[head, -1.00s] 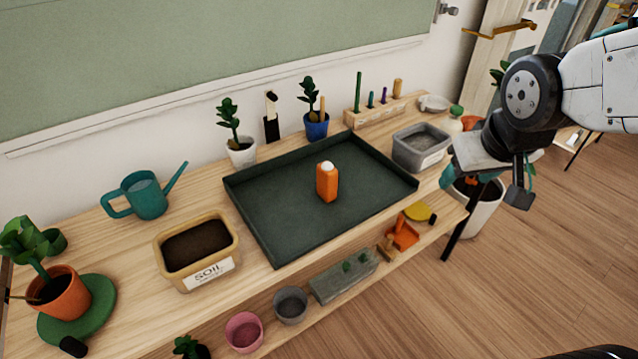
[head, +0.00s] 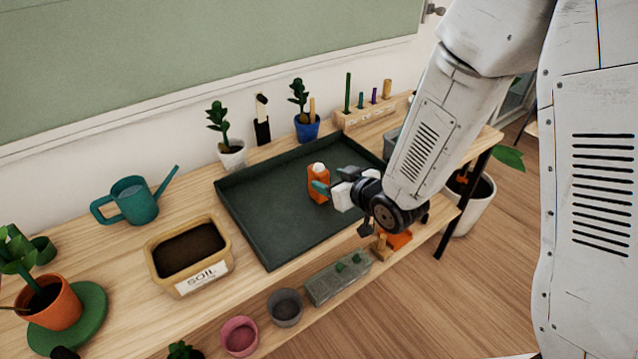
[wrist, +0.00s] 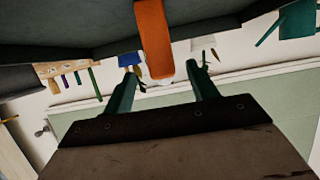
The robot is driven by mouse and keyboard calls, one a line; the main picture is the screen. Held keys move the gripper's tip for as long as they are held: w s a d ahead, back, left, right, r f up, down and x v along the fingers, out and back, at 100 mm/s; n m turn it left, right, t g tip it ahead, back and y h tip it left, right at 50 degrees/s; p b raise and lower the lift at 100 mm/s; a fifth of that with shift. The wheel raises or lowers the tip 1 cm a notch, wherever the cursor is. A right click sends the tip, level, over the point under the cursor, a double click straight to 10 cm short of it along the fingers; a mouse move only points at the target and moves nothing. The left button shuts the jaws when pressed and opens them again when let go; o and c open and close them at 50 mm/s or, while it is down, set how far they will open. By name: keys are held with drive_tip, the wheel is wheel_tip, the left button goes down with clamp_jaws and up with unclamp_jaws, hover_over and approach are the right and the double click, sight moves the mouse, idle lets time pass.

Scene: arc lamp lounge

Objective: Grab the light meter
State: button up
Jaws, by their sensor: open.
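The light meter (head: 317,174) is an orange upright block with a white dome on top. It stands in the dark green tray (head: 262,238). My gripper (head: 335,181) is open and just to its right in the head view, with one teal finger overlapping the meter's front. In the wrist view, which looks upside down, the light meter (wrist: 153,38) hangs from the top edge, dome downward. There it lies beyond my open, empty fingertips (wrist: 163,80) and lines up with the space between them, nearer the left finger. I cannot tell whether either finger touches it.
The tray has low raised walls, and its left part is clear. A soil box (head: 188,257) and a teal watering can (head: 135,199) stand to the left. Potted plants and a wooden holder (head: 372,112) line the back. Several pots sit on the lower front shelf.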

sight(315, 174)
drive_tip(key=x, duration=0.8)
drive_tip(key=shift+s, duration=0.1)
drive_tip(key=c, duration=1.2)
drive_tip(key=shift+c, duration=0.2)
